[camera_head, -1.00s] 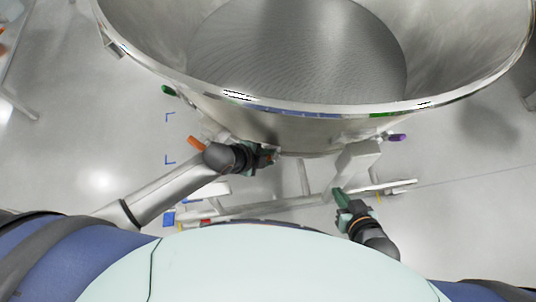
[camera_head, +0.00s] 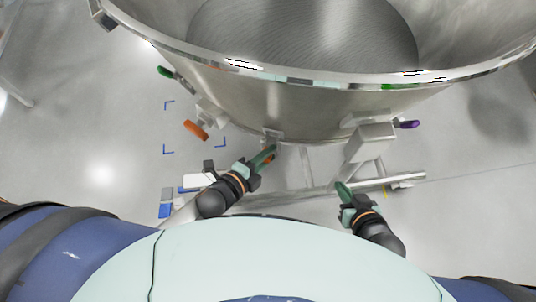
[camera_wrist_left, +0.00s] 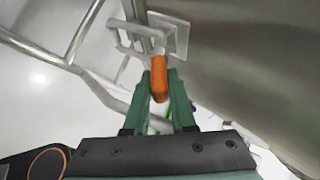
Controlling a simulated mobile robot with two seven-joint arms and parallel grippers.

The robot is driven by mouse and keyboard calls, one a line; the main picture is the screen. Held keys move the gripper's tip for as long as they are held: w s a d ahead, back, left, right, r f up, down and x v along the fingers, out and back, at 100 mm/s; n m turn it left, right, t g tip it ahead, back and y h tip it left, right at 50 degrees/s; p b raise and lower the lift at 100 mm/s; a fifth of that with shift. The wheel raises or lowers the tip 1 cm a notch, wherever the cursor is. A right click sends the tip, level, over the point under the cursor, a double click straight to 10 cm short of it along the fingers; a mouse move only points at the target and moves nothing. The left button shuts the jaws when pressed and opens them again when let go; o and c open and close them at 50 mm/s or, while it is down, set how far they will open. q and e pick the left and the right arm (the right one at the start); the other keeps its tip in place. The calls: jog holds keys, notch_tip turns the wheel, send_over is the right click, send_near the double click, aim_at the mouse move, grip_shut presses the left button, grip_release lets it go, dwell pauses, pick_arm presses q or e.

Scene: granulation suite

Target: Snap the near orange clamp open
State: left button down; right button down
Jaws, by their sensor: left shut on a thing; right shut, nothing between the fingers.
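The near orange clamp handle shows in the left wrist view (camera_wrist_left: 159,78), between my left gripper's green fingers. Behind it is a metal bracket (camera_wrist_left: 168,36) on the steel vessel. In the head view my left gripper (camera_head: 264,157) is at the vessel's near side, below a small bracket (camera_head: 271,136). Only a bit of orange (camera_head: 269,159) shows there, the rest hidden by the fingers. The left gripper is shut on the handle. My right gripper (camera_head: 343,192) is shut and empty, lower right of the vessel, near the frame.
The big steel vessel (camera_head: 300,106) fills the top. Frame bars (camera_head: 307,166) run below. The floor at left is open.

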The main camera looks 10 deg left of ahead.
pick_arm(q)
jog(key=shift+s+f, duration=0.15)
jog(key=shift+f, duration=0.1)
pick_arm(e)
jog(key=shift+s+d+f, duration=0.15)
jog(key=shift+d+f, duration=0.1)
jog(key=shift+f, duration=0.05)
pick_arm(q)
jog(key=c, duration=0.8)
grip_release()
jog(key=shift+r+t, duration=0.1)
jog(key=shift+t, duration=0.2)
jog(key=shift+o, duration=0.2)
jog(key=shift+a, duration=0.1)
pick_arm(e)
jog(key=shift+a, duration=0.15)
pick_arm(q)
jog(key=shift+s+a+r, duration=0.1)
jog(key=shift+s+r, duration=0.1)
jog(key=p+v, duration=0.2)
jog(key=v, duration=0.9)
jog(key=shift+s+a+r, duration=0.15)
jog(key=shift+s+a, duration=0.1)
jog(key=shift+s, duration=0.05)
pick_arm(e)
jog(key=shift+a+r, duration=0.15)
jog(key=shift+r, duration=0.65)
